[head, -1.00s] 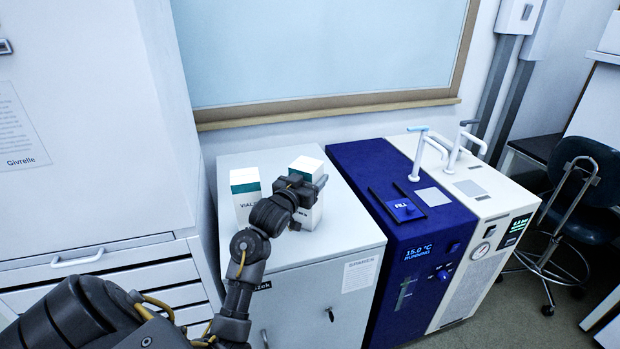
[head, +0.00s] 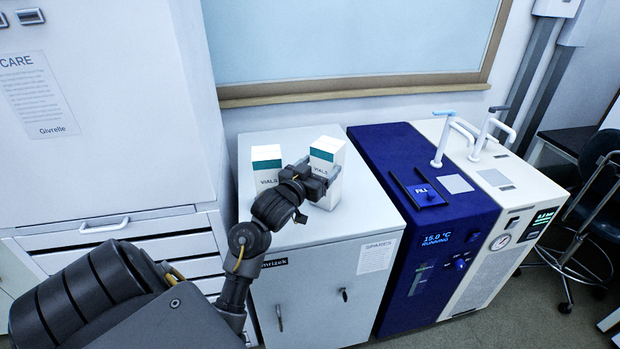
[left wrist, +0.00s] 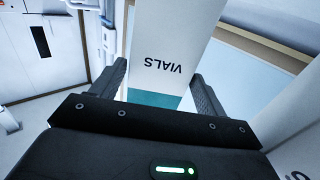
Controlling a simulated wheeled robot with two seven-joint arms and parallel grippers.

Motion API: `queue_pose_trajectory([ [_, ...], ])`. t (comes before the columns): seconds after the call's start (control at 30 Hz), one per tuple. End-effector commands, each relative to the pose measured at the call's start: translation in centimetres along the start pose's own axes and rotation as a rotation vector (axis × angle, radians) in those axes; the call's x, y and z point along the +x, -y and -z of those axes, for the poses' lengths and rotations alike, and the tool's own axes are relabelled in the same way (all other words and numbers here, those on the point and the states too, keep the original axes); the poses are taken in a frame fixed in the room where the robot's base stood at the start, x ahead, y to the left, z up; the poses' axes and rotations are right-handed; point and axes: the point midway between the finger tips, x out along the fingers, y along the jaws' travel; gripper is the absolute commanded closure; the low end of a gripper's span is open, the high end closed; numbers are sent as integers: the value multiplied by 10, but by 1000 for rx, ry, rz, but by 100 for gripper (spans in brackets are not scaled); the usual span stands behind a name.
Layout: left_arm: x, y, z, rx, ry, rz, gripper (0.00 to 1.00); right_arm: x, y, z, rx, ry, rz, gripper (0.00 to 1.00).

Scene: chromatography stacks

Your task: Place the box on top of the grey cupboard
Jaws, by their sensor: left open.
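The grey cupboard (head: 345,222) stands against the wall below the board. Two white boxes with teal bands and "VIALS" print stand upright on its top. The right-hand box (head: 327,155) is beside my left gripper (head: 322,177). In the left wrist view this box (left wrist: 170,45) shows between the two spread fingers of the gripper (left wrist: 160,82), with its print upside down. The gripper is open, and its body hides part of the box's front. The other box (head: 266,162) stands apart to the left. My right gripper is in neither view.
A blue and white machine (head: 425,190) with taps stands directly right of the cupboard. A tall white cabinet (head: 105,120) with drawers is on the left. A dark stool (head: 592,185) is at the far right. The front part of the cupboard top is clear.

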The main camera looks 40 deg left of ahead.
Motion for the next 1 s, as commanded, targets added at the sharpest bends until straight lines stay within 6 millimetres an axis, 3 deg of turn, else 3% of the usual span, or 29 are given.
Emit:
queue_pose_trajectory([
  [0.1, -25, 0, -1, 3, 0, -1, 26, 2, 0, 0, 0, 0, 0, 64],
  [0.33, -54, 0, 0, 0, 0, -1, 26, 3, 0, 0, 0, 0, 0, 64],
  [1.0, -60, 0, 1, -1, -1, -1, 26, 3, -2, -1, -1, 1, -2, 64],
])
